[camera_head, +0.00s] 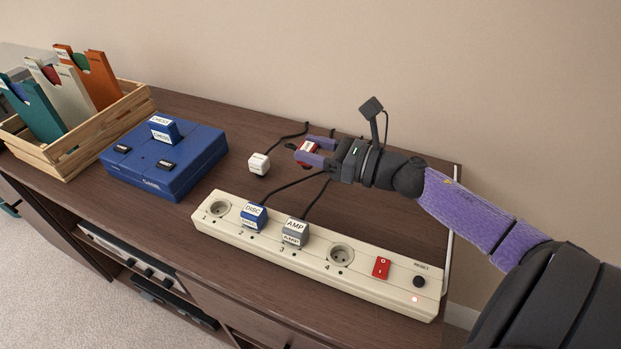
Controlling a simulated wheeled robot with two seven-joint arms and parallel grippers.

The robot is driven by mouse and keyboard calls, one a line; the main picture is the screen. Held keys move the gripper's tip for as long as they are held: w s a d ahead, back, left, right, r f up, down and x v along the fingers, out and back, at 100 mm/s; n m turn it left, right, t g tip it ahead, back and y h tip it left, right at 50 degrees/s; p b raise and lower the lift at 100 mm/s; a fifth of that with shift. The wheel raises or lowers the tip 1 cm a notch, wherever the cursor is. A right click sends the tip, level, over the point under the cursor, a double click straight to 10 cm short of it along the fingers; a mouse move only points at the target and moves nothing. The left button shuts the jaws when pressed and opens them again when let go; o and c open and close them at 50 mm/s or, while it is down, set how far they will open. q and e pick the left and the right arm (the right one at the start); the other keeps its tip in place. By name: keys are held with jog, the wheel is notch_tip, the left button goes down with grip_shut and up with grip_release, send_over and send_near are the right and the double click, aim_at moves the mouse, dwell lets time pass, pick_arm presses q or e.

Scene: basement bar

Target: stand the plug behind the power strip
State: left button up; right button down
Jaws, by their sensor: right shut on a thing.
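The cream power strip (315,262) lies along the front of the dark wooden cabinet top. A blue plug labelled DISC (254,214) sits in socket 2 and a grey plug labelled AMP (295,230) in socket 3. Sockets 1 and 4 are empty. My right gripper (309,152) is behind the strip, shut on a red plug (309,147) with a pale label; the fingers partly hide it. I cannot tell whether the red plug touches the cabinet top. A white plug (259,163) stands behind the strip, left of my right gripper. My left gripper is out of view.
A blue console (187,176) with a cartridge (163,129) in it stands to the left. A wooden crate (80,155) of cartridges is further left. Black cables run behind the strip. The wall (330,60) is close behind. Bare cabinet top shows right of the gripper.

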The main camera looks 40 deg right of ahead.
notch_tip(320, 180, down, 6)
jog(key=b, duration=0.3)
jog(key=shift+f, duration=0.25)
jog(key=shift+r, duration=0.25)
jog(key=shift+f, duration=0.25)
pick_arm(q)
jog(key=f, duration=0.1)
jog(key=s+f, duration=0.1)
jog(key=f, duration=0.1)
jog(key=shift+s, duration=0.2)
pick_arm(e)
jog(key=shift+c, duration=1.1)
grip_release()
jog(key=shift+r, duration=0.1)
jog(key=shift+r+p, duration=0.3)
jog(key=p+v, duration=0.3)
jog(key=v, duration=0.8)
jog(key=shift+f, duration=0.15)
jog(key=shift+s+d, duration=0.15)
jog(key=shift+s, duration=0.3)
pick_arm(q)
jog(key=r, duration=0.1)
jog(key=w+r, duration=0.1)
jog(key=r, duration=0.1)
